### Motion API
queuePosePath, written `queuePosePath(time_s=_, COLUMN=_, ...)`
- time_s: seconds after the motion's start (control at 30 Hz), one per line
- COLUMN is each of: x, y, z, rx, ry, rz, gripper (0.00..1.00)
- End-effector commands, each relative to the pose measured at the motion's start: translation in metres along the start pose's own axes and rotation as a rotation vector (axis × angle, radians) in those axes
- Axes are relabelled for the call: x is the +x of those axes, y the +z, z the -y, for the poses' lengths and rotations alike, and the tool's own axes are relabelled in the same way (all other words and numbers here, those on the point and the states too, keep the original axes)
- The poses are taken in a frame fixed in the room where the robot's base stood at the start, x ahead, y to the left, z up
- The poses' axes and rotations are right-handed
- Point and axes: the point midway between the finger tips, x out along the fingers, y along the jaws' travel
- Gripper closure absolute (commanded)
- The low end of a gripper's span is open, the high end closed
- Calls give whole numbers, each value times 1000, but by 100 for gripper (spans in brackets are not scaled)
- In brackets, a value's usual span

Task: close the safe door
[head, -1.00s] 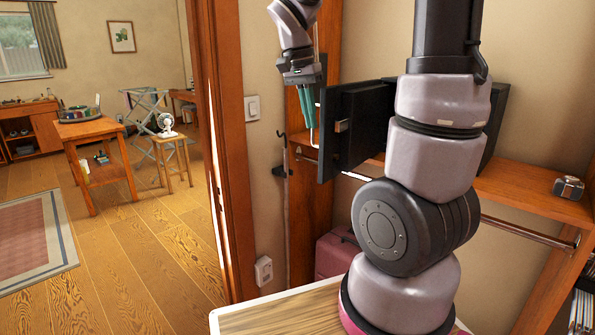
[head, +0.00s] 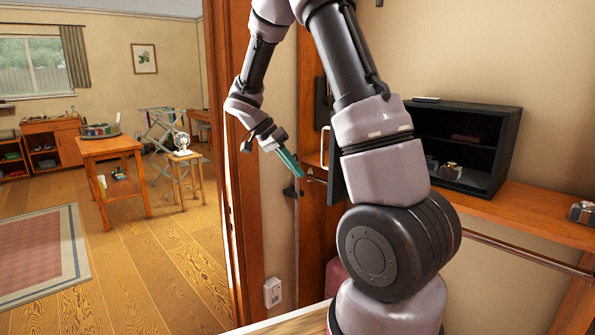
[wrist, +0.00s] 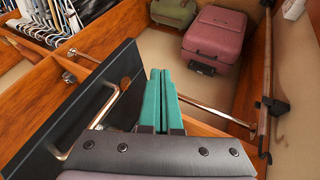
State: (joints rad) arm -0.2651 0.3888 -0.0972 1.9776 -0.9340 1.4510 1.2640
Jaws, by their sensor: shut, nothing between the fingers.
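The black safe (head: 508,119) stands on a wooden shelf with its front open and its inside showing. Its dark door (head: 336,178) stands swung out to the left, seen nearly edge-on and partly hidden by my arm. In the wrist view the door (wrist: 108,78) is a dark panel on the left, with a metal bar handle (wrist: 82,122). My gripper (head: 299,173) has teal fingers, shut and empty, just left of the door in the head view. In the wrist view my gripper (wrist: 160,72) is beside the door's handle side; contact cannot be told.
The wooden shelf (head: 540,212) has a metal rail below it, and a small camera-like object (head: 583,212) on its right. Small items sit inside the safe. A wooden door frame (head: 236,190) is left of my gripper. Pink luggage (wrist: 214,36) is below.

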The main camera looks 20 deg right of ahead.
Motion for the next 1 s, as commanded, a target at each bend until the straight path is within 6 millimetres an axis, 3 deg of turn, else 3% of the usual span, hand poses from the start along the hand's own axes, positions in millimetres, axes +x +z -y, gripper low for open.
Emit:
queuePosePath(time_s=0.33, x=76, y=0, z=-1, rx=-2, ry=4, rz=3, gripper=100)
queuePosePath(time_s=0.6, x=88, y=0, z=-32, rx=-1, ry=-1, rz=2, gripper=100)
queuePosePath(time_s=1.0, x=90, y=0, z=-35, rx=-2, ry=-1, rz=1, gripper=100)
